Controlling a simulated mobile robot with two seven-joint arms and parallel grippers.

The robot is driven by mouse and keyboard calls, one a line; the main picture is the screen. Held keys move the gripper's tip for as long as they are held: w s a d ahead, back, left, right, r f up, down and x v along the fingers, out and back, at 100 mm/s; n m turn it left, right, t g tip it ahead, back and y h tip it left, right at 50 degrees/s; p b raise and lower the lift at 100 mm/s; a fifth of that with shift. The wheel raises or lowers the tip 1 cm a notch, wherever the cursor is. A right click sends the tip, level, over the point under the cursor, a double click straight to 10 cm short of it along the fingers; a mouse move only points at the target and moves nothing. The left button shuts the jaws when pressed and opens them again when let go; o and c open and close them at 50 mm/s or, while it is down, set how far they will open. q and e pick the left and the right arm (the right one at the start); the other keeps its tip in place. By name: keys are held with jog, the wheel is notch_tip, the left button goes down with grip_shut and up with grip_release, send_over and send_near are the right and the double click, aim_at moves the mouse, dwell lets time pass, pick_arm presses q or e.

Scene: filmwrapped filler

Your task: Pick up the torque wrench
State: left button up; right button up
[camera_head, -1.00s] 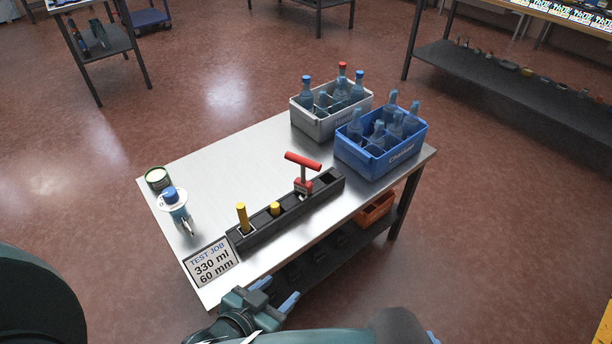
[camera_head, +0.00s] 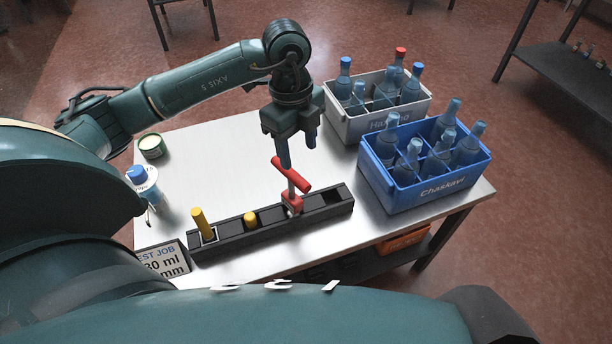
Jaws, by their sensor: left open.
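The torque wrench appears to be the red T-handled tool (camera_head: 292,176). It stands upright in a black slotted rack (camera_head: 225,239) on the steel table, its crossbar on top and a red block low on its shaft. My left gripper (camera_head: 298,152) hangs over the table, pointing down, just above and behind the crossbar. Its jaws are open with nothing between them. One fingertip overlaps the crossbar in the picture; I cannot tell whether they touch. My right gripper is not in view.
Two yellow-handled tools (camera_head: 203,224) stand in the same rack. A blue crate (camera_head: 430,190) and a grey crate (camera_head: 365,126) of bottles stand at right. A blue-capped item (camera_head: 142,180), a tin (camera_head: 151,146) and a sign (camera_head: 163,262) are at left. The table middle is clear.

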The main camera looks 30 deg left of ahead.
aim_at(291, 180)
pick_arm(q)
jog(key=shift+w+a+f+n+y, duration=0.2)
jog(key=shift+w+a+n+y, duration=0.1)
jog(key=shift+a, duration=0.3)
jog(key=shift+w+a+f+n+y, duration=0.2)
jog(key=shift+a+y, duration=0.1)
jog(key=shift+a, duration=0.25)
jog(key=f, duration=0.5)
jog(key=shift+s+d+f, duration=0.1)
jog(key=shift+s+f, duration=0.1)
jog(key=shift+f, duration=0.1)
jog(key=shift+s+f, duration=0.1)
jog(key=shift+f, duration=2.9)
grip_shut()
